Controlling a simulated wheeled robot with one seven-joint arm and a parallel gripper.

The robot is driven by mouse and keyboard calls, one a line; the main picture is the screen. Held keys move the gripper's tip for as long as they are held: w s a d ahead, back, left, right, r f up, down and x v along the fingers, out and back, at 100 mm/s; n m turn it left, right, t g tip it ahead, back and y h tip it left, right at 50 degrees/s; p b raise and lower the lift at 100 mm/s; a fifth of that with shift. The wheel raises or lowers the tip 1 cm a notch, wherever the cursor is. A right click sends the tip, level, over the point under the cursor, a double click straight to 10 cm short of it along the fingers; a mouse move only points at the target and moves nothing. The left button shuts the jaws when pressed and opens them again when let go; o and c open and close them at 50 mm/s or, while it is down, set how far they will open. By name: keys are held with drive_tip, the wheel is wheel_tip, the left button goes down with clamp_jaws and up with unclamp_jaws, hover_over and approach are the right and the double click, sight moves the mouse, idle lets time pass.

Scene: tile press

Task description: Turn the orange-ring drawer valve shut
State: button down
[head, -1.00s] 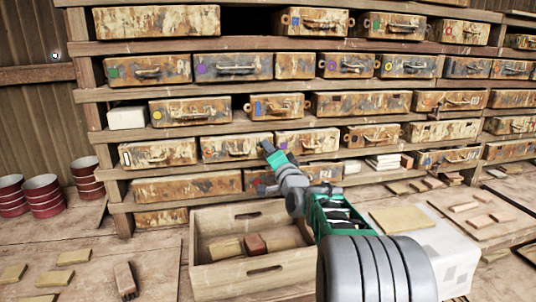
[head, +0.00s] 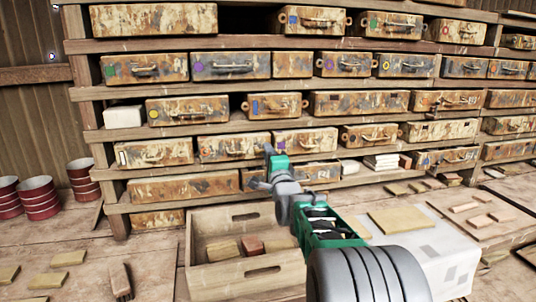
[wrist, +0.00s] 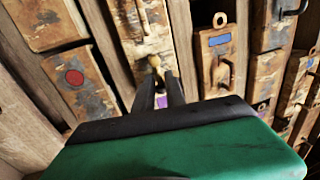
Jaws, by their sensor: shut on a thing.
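A worn tan drawer (head: 234,147) sits in the fourth row of the rack; the mark at its left end is too small to tell as an orange ring. My gripper (head: 268,150) is at this drawer's right end. In the wrist view, my gripper's dark fingers (wrist: 160,82) are shut around a small tan knob (wrist: 155,62) on the drawer front. The knob is mostly hidden between the fingertips. A drawer handle (wrist: 140,15) shows beyond it.
A blue-marked drawer (wrist: 220,45) and a red-marked drawer (wrist: 78,80) flank the grasp. Below stand an open wooden crate (head: 215,278) with blocks and a white box (head: 445,250). Red tins (head: 38,198) stand at left. Wooden shelf edges run between the rows.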

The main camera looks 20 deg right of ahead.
drive_tip(key=shift+f, duration=0.1)
drive_tip(key=c, duration=1.5)
unclamp_jaws()
drive_tip(key=shift+c, duration=0.2)
drive_tip(key=shift+s, duration=0.1)
drive_tip(key=b+v, duration=0.1)
drive_tip(key=v, duration=0.6)
drive_tip(key=shift+s+b, duration=0.3)
